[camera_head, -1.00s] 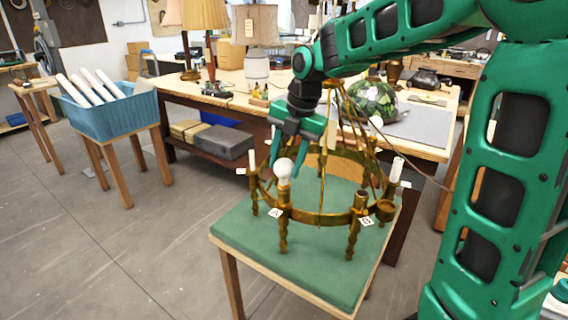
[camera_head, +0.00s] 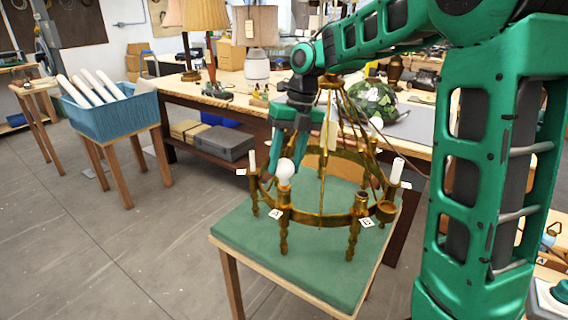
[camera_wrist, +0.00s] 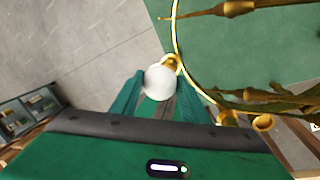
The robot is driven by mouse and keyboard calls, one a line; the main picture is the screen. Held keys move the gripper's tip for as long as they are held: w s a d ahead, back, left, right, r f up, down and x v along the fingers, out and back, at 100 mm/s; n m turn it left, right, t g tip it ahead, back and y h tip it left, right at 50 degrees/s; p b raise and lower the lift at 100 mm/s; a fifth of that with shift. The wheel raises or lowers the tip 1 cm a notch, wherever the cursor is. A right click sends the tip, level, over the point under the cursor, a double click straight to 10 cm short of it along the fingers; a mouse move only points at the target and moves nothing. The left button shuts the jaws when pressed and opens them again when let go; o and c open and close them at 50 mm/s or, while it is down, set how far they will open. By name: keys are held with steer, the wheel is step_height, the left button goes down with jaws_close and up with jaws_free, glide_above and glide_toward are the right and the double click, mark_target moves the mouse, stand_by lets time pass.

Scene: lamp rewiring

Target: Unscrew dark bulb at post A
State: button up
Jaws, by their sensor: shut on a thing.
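A round whitish bulb (camera_head: 285,168) stands on the post beside the tag marked A (camera_head: 275,214), on the near left of the brass ring chandelier (camera_head: 318,218). My gripper (camera_head: 286,158) points down at it from above, with its fingers at the bulb. In the wrist view the bulb (camera_wrist: 160,83) shows between the two green fingers, over a brass socket (camera_wrist: 171,62), and my gripper (camera_wrist: 160,95) is shut on it. The bulb looks upright and seated in its socket. The finger contact is partly hidden.
The chandelier stands on a green-topped table (camera_head: 290,268). White candle sleeves (camera_head: 397,170) and chains rise from its ring close to my gripper. A blue bin (camera_head: 112,118) with white tubes stands left. A workbench with lamps (camera_head: 205,30) is behind.

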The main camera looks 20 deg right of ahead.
steer(key=shift+a+n, duration=0.1)
steer(key=shift+n, duration=0.8)
steer(key=o, duration=1.1)
steer(key=shift+m, duration=0.3)
